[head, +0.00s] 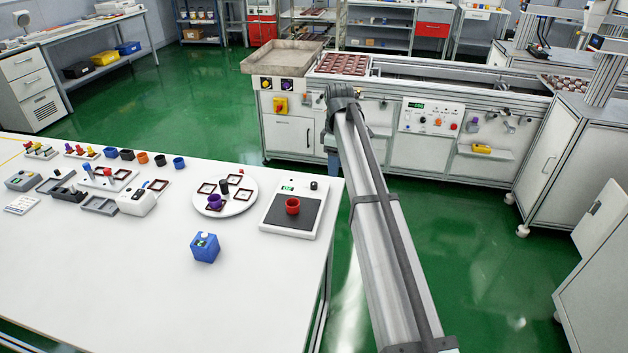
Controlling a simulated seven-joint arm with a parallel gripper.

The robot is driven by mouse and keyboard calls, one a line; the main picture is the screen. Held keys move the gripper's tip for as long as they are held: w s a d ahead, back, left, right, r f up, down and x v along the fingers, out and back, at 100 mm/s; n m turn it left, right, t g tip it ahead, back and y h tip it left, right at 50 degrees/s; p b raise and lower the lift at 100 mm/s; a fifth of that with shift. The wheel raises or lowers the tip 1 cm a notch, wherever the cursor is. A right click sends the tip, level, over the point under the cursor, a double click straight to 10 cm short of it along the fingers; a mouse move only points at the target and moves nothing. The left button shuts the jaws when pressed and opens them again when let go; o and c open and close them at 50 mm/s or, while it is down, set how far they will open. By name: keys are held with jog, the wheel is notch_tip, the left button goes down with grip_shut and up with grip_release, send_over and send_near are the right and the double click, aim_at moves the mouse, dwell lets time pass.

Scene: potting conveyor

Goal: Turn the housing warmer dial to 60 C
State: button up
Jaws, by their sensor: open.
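Two small dials sit side by side on dark plates on the front of the cabinet under the grey tray, a left dial (266,83) and a right dial (287,85). Their scales and pointers are too small to read, and I cannot tell which one belongs to the housing warmer. My arm rises from the bottom right and its far joint is just right of these dials. My gripper's fingers do not show; a grey-blue part of my arm beyond that joint is mostly hidden behind the near link.
A red-and-yellow switch (280,105) is below the dials. A control panel (431,117) with a green display is farther right. The white table (130,270) at left holds a blue box (205,247), a scale (296,222) and several pots. Green floor lies between.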

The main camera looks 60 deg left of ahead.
jog(key=n, duration=0.2)
send_near(314, 183)
notch_tip(314, 183, down, 9)
jog(key=shift+s+d+r, duration=0.1)
jog(key=shift+d+r, duration=0.05)
dwell(0.5)
jog(key=shift+c, duration=0.3)
grip_shut()
